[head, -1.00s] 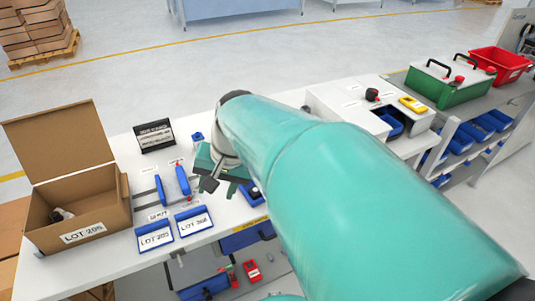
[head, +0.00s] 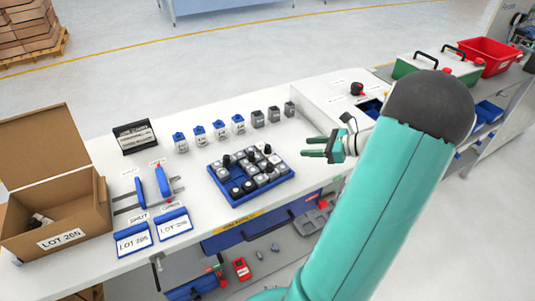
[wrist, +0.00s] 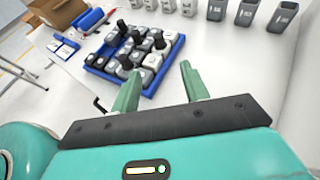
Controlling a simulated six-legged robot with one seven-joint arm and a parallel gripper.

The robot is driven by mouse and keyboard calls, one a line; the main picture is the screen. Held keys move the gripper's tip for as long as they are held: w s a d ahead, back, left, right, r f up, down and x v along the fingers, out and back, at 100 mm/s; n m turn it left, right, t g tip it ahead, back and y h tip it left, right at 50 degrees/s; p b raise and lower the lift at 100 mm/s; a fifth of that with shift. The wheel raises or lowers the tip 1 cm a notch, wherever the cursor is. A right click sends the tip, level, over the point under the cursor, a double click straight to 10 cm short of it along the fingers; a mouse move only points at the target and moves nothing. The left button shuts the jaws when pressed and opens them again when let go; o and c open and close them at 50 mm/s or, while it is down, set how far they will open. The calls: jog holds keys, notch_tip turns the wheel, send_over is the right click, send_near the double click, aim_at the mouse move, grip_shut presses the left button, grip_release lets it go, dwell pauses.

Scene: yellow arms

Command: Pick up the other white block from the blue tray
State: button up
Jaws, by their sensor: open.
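The blue tray (head: 224,190) lies on the white bench, filled with several white, grey and dark blocks. My gripper (head: 312,147) is open and empty, above the bench to the right of the tray. In the wrist view my gripper (wrist: 160,88) has its two green fingers spread with bare bench between them.
Several small blue and grey bins (head: 238,124) stand in a row behind the tray. An open cardboard box (head: 62,236) labelled LOT 205 stands at the left, with blue-edged label cards (head: 172,225) beside it.

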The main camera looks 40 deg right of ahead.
aim_at(273, 153)
jog(key=x, duration=1.3)
jog(key=shift+w+a, duration=0.2)
jog(key=shift+w, duration=0.05)
grip_shut()
jog(key=shift+r, duration=0.1)
